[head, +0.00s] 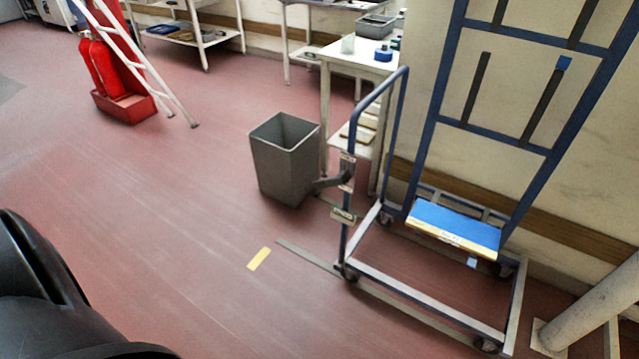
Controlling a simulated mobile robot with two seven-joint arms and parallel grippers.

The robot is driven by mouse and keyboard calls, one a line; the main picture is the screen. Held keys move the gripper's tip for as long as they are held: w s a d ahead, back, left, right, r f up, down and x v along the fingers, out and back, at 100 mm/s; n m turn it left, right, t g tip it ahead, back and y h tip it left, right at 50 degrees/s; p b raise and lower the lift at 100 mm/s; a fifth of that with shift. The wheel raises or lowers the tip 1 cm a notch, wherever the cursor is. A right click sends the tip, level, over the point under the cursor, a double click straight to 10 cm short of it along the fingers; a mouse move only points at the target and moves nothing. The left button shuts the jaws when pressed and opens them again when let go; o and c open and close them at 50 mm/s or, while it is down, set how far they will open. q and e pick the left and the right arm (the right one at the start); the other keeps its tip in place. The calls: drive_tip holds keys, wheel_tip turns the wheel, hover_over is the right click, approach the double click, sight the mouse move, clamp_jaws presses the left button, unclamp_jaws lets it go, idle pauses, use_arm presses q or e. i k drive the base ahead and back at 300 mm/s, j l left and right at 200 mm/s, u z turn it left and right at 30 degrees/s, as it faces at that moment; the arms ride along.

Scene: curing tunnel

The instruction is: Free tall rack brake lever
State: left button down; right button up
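The tall rack (443,95) is a blue frame on a pale wheeled base at the right, with a looped push handle (383,85) on its left side. A dark lever-like part (330,182) sticks out to the left from the handle post, around mid-height. Small label plates (343,215) are fixed to the same post; their writing is too small to read. I cannot tell for certain that this part is the brake lever, or its setting. Neither of my grippers is in view.
A grey bin (284,160) stands just left of the lever, close to the post. A white table (345,55) is behind it. A blue-and-yellow box (453,228) sits low on the rack. A pale pipe (590,310) is at lower right. Open red floor (150,215) lies to the left.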

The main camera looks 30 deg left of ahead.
sight(345, 177)
drive_tip(key=i+j, duration=0.25)
drive_tip(key=j, duration=0.2)
drive_tip(key=i+j, duration=0.25)
drive_tip(key=j, duration=0.2)
drive_tip(key=i+j, duration=0.3)
drive_tip(key=j, duration=0.15)
drive_tip(key=k+u, duration=0.05)
